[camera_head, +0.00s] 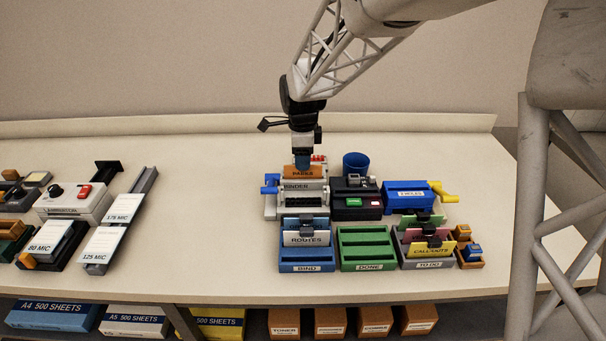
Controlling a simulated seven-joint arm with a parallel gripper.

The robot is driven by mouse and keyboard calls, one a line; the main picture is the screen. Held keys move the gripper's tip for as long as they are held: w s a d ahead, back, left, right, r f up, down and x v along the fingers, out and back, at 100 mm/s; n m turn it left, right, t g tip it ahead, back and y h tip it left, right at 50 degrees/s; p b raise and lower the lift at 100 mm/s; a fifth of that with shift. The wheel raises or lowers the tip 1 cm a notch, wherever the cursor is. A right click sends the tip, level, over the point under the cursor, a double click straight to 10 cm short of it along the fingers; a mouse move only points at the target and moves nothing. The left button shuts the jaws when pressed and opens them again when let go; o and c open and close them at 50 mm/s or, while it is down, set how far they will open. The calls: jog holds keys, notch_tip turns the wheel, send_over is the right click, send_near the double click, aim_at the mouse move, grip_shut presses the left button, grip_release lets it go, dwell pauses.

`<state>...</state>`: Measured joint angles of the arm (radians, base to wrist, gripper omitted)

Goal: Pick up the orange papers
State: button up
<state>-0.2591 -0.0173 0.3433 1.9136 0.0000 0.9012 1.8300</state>
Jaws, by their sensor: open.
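The orange papers (301,173), with dark lettering along the front, stand at the top of the grey binder machine (304,187) in the middle of the table. My gripper (302,166) points straight down at their upper edge and covers part of it. It is open. The fingertips look blue and very near the papers; I cannot tell whether the papers lie between them or whether they touch.
A black device (353,200) and blue cup (356,163) stand close on the right. In front are the blue BIND tray (307,266), green DONE tray (368,265) and grey TO DO tray (427,264). A laminator (75,203) stands left. The table between is clear.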

aim_at(303, 175)
jog(key=shift+w+f, duration=0.1)
jog(key=shift+f, duration=2.2)
grip_shut()
